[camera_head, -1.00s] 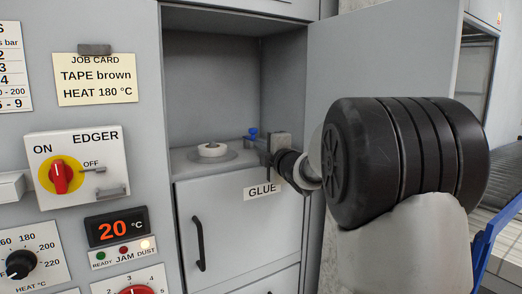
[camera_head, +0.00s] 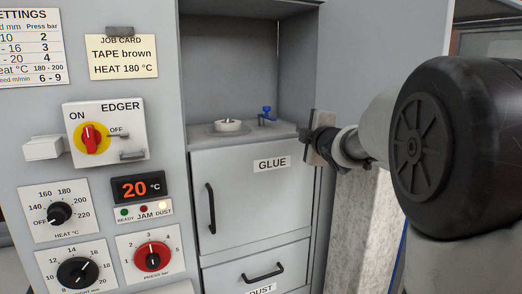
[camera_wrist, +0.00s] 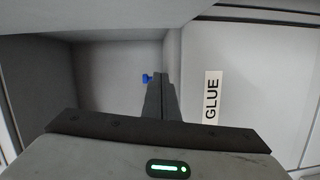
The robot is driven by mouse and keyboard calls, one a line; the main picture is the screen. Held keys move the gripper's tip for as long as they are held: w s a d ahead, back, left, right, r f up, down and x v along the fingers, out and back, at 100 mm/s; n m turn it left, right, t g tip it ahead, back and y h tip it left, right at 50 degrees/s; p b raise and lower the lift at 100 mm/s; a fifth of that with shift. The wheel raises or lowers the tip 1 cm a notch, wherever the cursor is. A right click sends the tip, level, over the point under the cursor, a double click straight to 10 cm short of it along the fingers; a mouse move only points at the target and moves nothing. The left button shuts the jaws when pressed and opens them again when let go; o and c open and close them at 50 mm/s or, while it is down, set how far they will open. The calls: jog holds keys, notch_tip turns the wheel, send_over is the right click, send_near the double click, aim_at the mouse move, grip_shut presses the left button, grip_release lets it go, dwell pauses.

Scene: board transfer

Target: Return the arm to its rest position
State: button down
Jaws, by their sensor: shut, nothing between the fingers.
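My gripper (camera_head: 304,132) is shut and empty, at the right front edge of the open glue compartment (camera_head: 232,62) in the head view. In the wrist view the closed fingers (camera_wrist: 160,96) point toward the compartment, with the blue valve handle (camera_wrist: 146,78) just beyond their left side. In the head view the blue handle (camera_head: 267,112) is left of the gripper, with a gap between. A white roll-like ring (camera_head: 228,125) sits on a round plate on the compartment floor. My arm reaches in from the right.
The open cabinet door (camera_head: 370,45) stands behind my arm on the right. The edger switch (camera_head: 92,138), heat knob (camera_head: 60,213) and display (camera_head: 137,188) are on the left panel.

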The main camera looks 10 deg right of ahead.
jog(key=s+a+f+m+g, duration=0.2)
jog(key=s+f+m+g, duration=0.3)
jog(key=s, duration=0.9)
jog(key=s+a+f+m+g+h, duration=0.1)
jog(key=s+a+f+m+g, duration=0.15)
jog(key=s+f+m, duration=0.8)
jog(key=s+a+f+m+g, duration=0.2)
jog(key=s+f+g, duration=0.15)
jog(key=s, duration=1.45)
notch_tip(320, 180, up, 17)
jog(key=p, duration=1.6)
jog(key=shift+w+g, duration=0.25)
jog(key=shift+g, duration=0.05)
